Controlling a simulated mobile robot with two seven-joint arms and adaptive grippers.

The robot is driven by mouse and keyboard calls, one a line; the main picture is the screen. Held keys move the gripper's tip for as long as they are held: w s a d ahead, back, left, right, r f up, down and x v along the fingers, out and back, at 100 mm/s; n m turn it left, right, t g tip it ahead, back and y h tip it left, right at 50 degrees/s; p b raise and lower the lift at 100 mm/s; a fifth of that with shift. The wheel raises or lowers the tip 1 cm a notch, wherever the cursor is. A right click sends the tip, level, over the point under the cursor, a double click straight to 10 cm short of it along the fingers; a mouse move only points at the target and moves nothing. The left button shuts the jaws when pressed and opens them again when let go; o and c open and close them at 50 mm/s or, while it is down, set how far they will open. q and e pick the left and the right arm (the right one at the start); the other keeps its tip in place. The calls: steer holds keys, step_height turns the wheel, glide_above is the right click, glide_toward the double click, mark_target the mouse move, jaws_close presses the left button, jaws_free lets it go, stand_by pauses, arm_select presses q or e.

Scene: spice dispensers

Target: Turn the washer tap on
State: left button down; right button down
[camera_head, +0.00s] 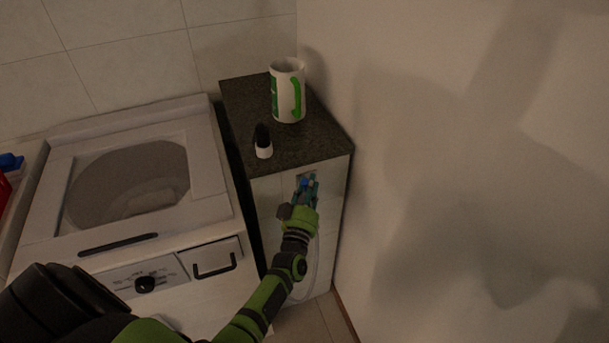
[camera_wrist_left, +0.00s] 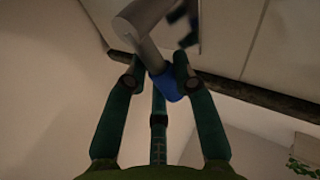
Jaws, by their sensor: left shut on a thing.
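The washer tap shows in the head view as a small blue handle (camera_head: 305,184) on the front of the narrow cabinet, mostly hidden by my left gripper (camera_head: 306,190). In the left wrist view the tap is a grey metal pipe (camera_wrist_left: 147,38) with a blue handle (camera_wrist_left: 168,85) at its end. My left gripper (camera_wrist_left: 158,80) has its green fingers on both sides of the blue handle and is shut on it. My right gripper is not in view.
A bare wall (camera_head: 430,160) closes the right side.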

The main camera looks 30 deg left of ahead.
arm_select(q)
steer(key=m+p, duration=0.1)
steer(key=m+g+p, duration=0.1)
steer(key=shift+w+d+r+h+p, duration=0.3)
steer(key=shift+w+d+r+p, duration=0.05)
steer(key=shift+w, duration=0.05)
steer(key=shift+w+d+f+m+g+p, duration=0.25)
steer(key=shift+m+g+p, duration=0.15)
steer(key=shift+m+p, duration=0.4)
steer(key=c, duration=1)
jaws_free()
steer(key=shift+f, duration=0.1)
steer(key=shift+v, duration=3.95)
